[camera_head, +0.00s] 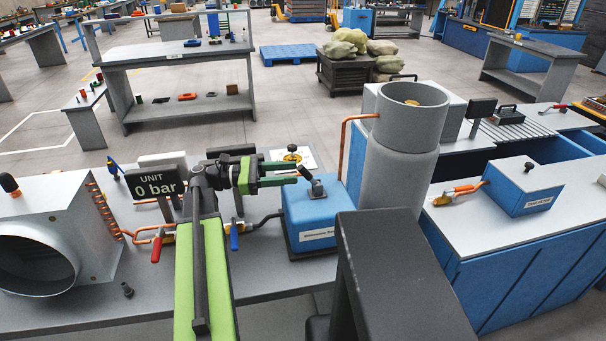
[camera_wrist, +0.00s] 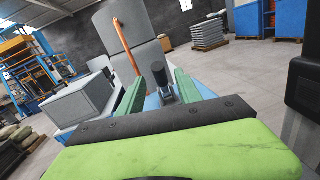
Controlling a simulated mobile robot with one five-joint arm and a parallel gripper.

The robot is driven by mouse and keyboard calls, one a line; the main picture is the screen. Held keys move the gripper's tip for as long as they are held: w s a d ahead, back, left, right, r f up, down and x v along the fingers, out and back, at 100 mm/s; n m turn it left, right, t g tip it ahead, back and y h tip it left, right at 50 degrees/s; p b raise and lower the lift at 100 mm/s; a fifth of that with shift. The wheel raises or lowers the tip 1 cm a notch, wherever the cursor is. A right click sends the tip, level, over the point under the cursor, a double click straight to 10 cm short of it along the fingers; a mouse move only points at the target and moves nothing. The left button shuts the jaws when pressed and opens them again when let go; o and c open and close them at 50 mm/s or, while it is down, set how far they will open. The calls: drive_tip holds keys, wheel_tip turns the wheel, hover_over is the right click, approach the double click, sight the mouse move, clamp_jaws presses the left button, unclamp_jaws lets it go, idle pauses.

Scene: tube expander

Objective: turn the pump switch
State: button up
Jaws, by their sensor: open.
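The blue pump box (camera_head: 309,228) stands on the grey bench beside a tall grey cylinder (camera_head: 396,165). A pump switch with a short lever and black knob (camera_head: 316,188) sits on its top. My gripper (camera_head: 298,173) is open, with its green fingers pointing right at the switch. In the wrist view, the dark switch (camera_wrist: 161,80) shows between my two open fingers (camera_wrist: 154,75), with a gap to each side. I cannot tell whether either finger touches it. The display (camera_head: 156,183) reads "UNIT 0 bar".
Copper pipes and valves with a red handle (camera_head: 156,248) and a blue handle (camera_head: 234,236) lie left of the pump. A grey housing with a round duct (camera_head: 40,262) stands at the left. Another blue box (camera_head: 524,187) stands on the right bench.

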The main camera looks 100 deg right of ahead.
drive_tip(key=w, duration=1.2)
drive_tip(key=shift+w+d+f, duration=0.2)
drive_tip(key=shift+f, duration=0.1)
